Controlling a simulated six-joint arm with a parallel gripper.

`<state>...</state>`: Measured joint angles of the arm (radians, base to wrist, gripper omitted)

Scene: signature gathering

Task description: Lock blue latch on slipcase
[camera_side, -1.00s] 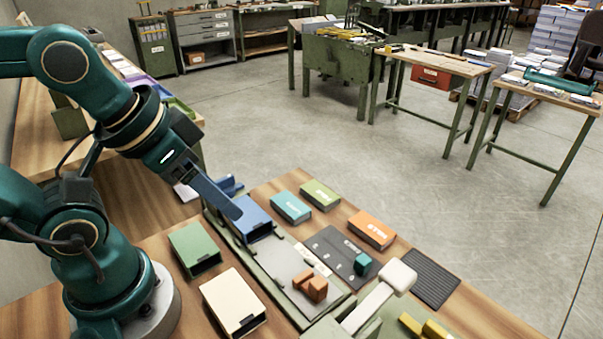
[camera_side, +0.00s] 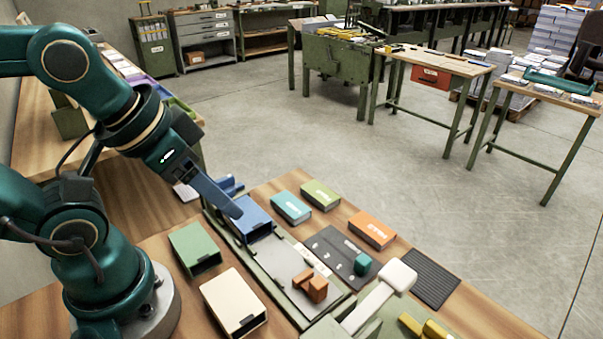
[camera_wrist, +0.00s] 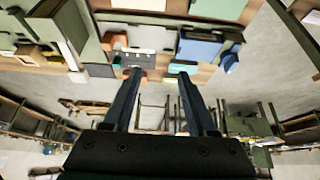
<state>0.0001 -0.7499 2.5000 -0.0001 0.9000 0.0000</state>
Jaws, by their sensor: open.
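The blue slipcase (camera_side: 258,228) sits at the far left end of the green fixture (camera_side: 268,268) in the side view. A blue latch-like part (camera_side: 229,185) shows just behind it, partly hidden by my gripper. I cannot tell the latch's position. My gripper (camera_side: 236,211) hangs over the near left corner of the slipcase, pointing down to the right. In the wrist view my gripper (camera_wrist: 159,74) has its two long fingers apart with nothing between them. The slipcase (camera_wrist: 200,49) is above and right of the fingers there, with the blue part (camera_wrist: 231,62) at its right.
Green (camera_side: 194,247) and cream (camera_side: 233,302) cases lie in front of the fixture. Teal (camera_side: 291,208), lime (camera_side: 320,195) and orange (camera_side: 371,231) boxes lie behind it. Brown blocks (camera_side: 312,286) and a white-headed lever (camera_side: 395,277) stand to the right.

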